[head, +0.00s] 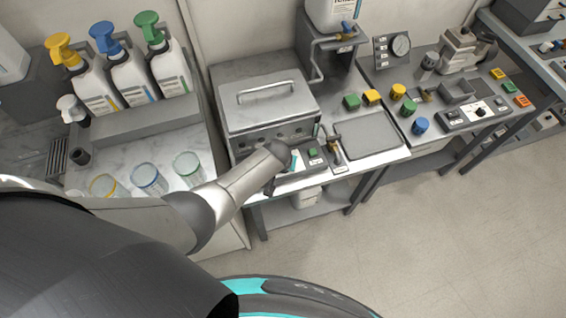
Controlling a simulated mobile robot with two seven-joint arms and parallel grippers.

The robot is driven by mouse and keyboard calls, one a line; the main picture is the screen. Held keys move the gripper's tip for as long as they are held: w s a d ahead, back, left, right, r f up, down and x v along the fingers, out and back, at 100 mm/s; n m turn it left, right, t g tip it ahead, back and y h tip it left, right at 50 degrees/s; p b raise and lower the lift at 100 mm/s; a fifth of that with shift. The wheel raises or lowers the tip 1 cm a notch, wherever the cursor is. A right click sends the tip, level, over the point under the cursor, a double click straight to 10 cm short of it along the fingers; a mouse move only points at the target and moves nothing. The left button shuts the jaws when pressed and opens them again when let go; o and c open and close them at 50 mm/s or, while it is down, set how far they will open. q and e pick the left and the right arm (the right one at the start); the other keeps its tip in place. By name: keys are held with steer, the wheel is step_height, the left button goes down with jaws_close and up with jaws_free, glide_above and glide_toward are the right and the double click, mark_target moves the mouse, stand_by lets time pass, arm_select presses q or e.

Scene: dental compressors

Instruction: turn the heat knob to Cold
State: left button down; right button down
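My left arm comes in from the left, and its gripper (282,172) is at the front right of a metal box (267,104) with a handled lid. The gripper is small and partly hidden by its own wrist, so I cannot tell if it is open or shut, or if it touches anything. The box's front face has several dark round fittings (262,140), partly hidden by the arm. A black knob (479,112) sits on a control panel at the right. No "Heat" or "Cold" label is readable, so I cannot tell which is the heat knob. My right gripper is not in view.
Beside the gripper are a green button (312,152) and a small tap-like fitting (337,152). A grey tray (371,134) lies to the right, with coloured caps behind it. Pump bottles (170,68) and glass cups (188,165) stand at left. The floor (430,240) is clear.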

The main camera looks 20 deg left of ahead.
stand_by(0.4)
arm_select(q)
steer(key=shift+c, duration=2)
jaws_free()
steer(key=shift+r, duration=0.15)
steer(key=p+v, duration=0.2)
steer(key=shift+s+r, duration=0.1)
steer(key=shift+r, duration=0.25)
steer(key=v, duration=0.2)
steer(key=shift+s+r+p, duration=0.1)
steer(key=shift+r+p, duration=0.15)
steer(key=shift+p, duration=0.1)
steer(key=v, duration=0.9)
steer(key=shift+s+r, duration=0.15)
steer(key=shift+r, duration=0.15)
